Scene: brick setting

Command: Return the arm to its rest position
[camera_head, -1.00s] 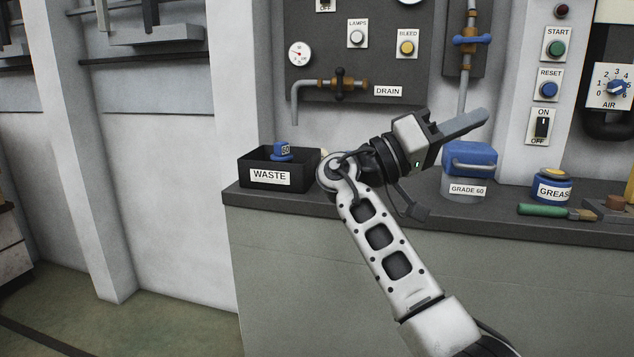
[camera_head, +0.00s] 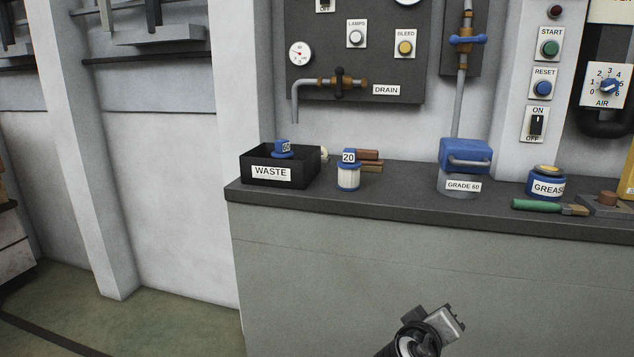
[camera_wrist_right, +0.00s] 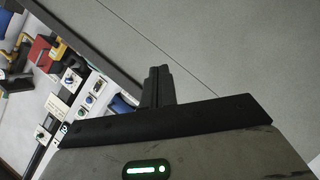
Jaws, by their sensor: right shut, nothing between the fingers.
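My right gripper (camera_head: 436,324) is low in the head view, in front of the grey cabinet face and below the counter edge. Only its hand and part of the wrist show; the rest of the arm is out of frame at the bottom. In the right wrist view its two dark fingers (camera_wrist_right: 158,86) are together with nothing between them. The gripper is apart from everything on the counter. My left gripper is in neither view.
The dark counter (camera_head: 400,205) holds a black WASTE bin (camera_head: 309,166), a white filter marked 20 (camera_head: 348,177), a blue-lidded GRADE 60 container (camera_head: 465,155), a GREASE tin (camera_head: 546,185) and a green-handled brush (camera_head: 540,206). The space before the cabinet is clear.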

